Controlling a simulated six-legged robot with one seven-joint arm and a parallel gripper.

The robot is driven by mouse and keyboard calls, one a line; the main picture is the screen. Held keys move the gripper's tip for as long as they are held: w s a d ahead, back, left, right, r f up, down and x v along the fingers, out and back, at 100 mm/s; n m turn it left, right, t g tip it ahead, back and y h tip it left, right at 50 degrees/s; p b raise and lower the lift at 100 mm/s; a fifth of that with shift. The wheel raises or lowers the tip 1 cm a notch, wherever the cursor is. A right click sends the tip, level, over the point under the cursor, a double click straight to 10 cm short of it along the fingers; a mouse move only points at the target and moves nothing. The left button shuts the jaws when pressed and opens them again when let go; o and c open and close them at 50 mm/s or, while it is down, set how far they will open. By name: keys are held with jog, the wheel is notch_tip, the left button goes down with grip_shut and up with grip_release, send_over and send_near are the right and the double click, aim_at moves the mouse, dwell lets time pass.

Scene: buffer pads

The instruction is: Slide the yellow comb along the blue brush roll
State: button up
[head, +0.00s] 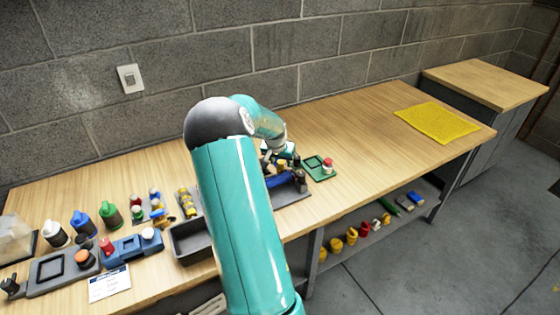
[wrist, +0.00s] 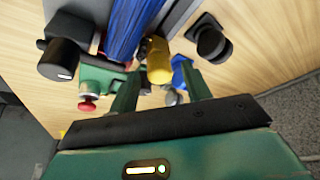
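The blue brush roll (wrist: 130,30) runs down from the top of the wrist view. In the head view the blue roll (head: 279,180) lies on a dark base, partly hidden by my arm. A yellow piece, seemingly the comb (wrist: 158,62), sits just right of the roll's near end. My gripper (wrist: 160,75) is open, its two green fingers apart. The yellow piece appears between the fingertips with visible gaps on both sides; I cannot tell whether it is within their reach. In the head view my gripper is mostly hidden behind my arm.
Black knobs stand left (wrist: 65,60) and right (wrist: 210,42) of the roll. A green block with a red button (wrist: 88,104) is close to the left finger. A green tray (head: 320,168) sits right of the roll. The bench is clear towards the yellow mat (head: 438,121).

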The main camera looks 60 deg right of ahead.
jog(key=v, duration=1.3)
jog(key=shift+r, duration=0.4)
jog(key=shift+a, duration=0.1)
